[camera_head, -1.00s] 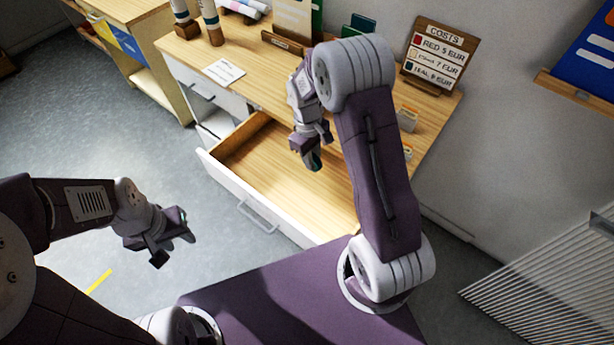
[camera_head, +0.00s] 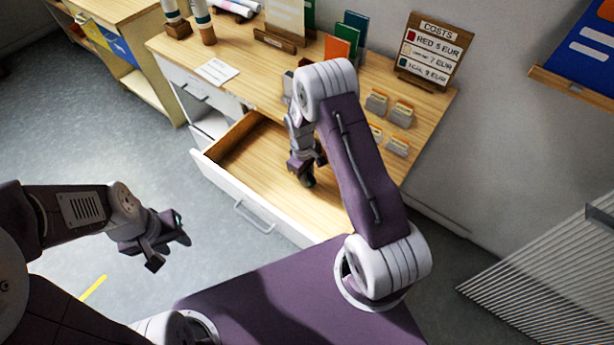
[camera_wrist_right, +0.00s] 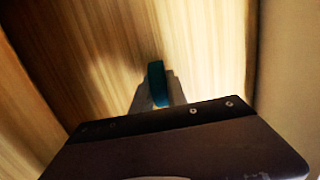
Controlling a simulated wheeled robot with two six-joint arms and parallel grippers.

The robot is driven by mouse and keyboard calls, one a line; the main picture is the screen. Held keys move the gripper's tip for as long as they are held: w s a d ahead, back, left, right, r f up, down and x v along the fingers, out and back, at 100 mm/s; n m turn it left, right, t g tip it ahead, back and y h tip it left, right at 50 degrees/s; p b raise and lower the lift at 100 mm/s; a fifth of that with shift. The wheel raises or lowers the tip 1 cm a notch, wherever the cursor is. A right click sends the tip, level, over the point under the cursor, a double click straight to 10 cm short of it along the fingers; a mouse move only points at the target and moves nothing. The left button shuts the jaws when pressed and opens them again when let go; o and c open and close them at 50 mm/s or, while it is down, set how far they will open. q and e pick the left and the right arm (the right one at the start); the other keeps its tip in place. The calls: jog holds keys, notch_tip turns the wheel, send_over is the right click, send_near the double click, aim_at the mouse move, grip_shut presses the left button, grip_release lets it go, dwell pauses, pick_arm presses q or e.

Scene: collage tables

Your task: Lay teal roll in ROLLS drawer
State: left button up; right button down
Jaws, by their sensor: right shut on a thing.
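The open drawer (camera_head: 237,193) has a white front and a bare wooden inside. My right gripper (camera_head: 306,178) points down into the drawer, toward its right part in the head view. It is shut on the teal roll (camera_wrist_right: 157,82), whose end shows between the fingers in the right wrist view. In the head view only a small dark teal bit of the roll shows below the fingers. I cannot tell whether the roll touches the drawer floor. My left gripper (camera_head: 166,242) is open and empty over the grey floor, left of the drawer.
The wooden desk top (camera_head: 255,90) holds a white card (camera_head: 217,71), a COSTS board (camera_head: 428,50), several small card holders (camera_head: 377,102) and upright coloured booklets (camera_head: 337,49). A grey slatted rack (camera_head: 540,265) stands at the right. The drawer's left part is empty.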

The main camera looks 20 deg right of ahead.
jog(key=shift+f, duration=0.15)
jog(key=c, duration=1.3)
grip_release()
notch_tip(320, 180, up, 12)
jog(key=w, duration=0.1)
jog(key=s+a+r+m, duration=0.1)
jog(key=s+r+m, duration=0.1)
jog(key=s, duration=0.3)
jog(key=s+a+r+m+t, duration=0.1)
jog(key=s+m, duration=0.1)
jog(key=s, duration=0.3)
jog(key=s+a+r+m+t, duration=0.1)
jog(key=s+r+m, duration=0.1)
jog(key=s, duration=0.3)
jog(key=shift+s+r+y, duration=0.2)
jog(key=shift+r+y, duration=0.15)
jog(key=shift+y, duration=0.05)
